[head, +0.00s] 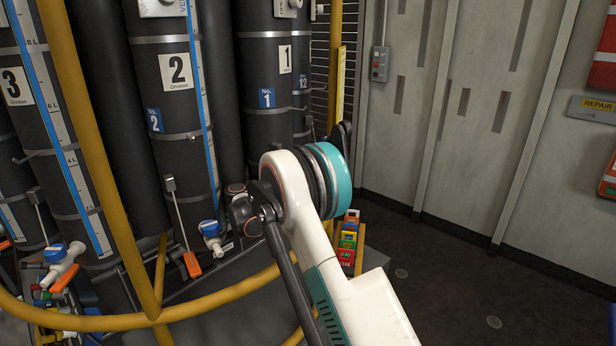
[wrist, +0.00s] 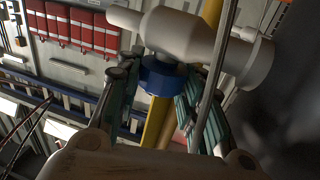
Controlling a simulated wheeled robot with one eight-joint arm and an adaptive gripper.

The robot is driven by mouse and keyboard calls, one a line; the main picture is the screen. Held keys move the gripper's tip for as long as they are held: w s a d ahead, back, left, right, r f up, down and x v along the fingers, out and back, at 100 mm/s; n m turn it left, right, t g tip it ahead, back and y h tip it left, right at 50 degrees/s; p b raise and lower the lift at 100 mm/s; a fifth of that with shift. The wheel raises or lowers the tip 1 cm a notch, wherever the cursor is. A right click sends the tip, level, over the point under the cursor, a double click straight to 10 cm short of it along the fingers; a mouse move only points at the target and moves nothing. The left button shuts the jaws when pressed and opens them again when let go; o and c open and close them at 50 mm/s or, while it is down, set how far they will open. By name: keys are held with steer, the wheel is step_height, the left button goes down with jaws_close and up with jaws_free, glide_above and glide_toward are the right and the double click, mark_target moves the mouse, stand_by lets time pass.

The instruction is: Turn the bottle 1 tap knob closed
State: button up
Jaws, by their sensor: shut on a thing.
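The bottle 1 cylinder (head: 262,60) is dark and upright, with a white "1" label and a blue "No.1" tag, in the head view. Its lower part and tap are hidden there behind my arm. In the wrist view a white tap body (wrist: 180,35) carries a round blue knob (wrist: 165,77). My gripper (wrist: 158,79) has one finger on each side of this knob and is shut on it. The fingers are hidden in the head view.
Bottle 2 (head: 175,95) stands left of bottle 1, with its own blue-knobbed tap (head: 211,231) low down. A yellow rail (head: 205,313) curves in front of the bottles. Coloured blocks (head: 347,242) stand right of my arm. Floor (head: 450,285) at right is clear.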

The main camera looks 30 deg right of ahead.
stand_by(0.4)
steer(key=o, duration=1.1)
step_height(320, 180, up, 10)
